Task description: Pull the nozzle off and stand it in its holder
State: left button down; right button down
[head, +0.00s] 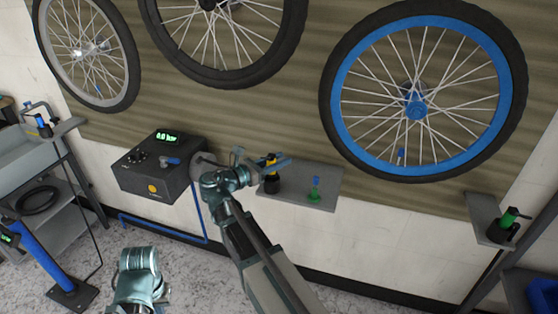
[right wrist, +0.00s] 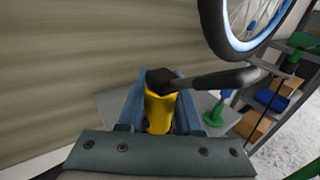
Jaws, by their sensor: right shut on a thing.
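The yellow nozzle (head: 271,160) with a black head and a black lever is between the jaws of my right gripper (head: 274,162). It also shows in the right wrist view (right wrist: 159,112), where blue fingers close on it from both sides. In the head view a black cup-like holder (head: 271,184) on the small wall shelf is directly below the nozzle; I cannot tell whether the nozzle is seated in it. My left gripper is not in view; only part of my left arm shows at the lower left.
The grey wall shelf (head: 328,187) also bears a green stand (head: 314,194) with a blue top, right of my gripper. A black pump box (head: 155,180) reading 0.0 bar is to the left. A blue-rimmed wheel (head: 345,105) hangs above. Another shelf (head: 485,215) is far right.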

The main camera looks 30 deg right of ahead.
jog(key=shift+f+b, duration=0.4)
jog(key=shift+b, duration=0.05)
dwell(0.6)
jog(key=shift+f+b, duration=0.45)
jog(key=shift+f, duration=0.05)
jog(key=c, duration=0.5)
grip_release()
jog(key=shift+o, duration=0.5)
jog(key=shift+a, duration=0.1)
jog(key=s+a, duration=0.1)
jog(key=a, duration=0.8)
jog(key=shift+a+r, duration=0.25)
jog(key=shift+a, duration=0.15)
jog(key=shift+s+f, duration=0.1)
jog(key=shift+s, duration=0.05)
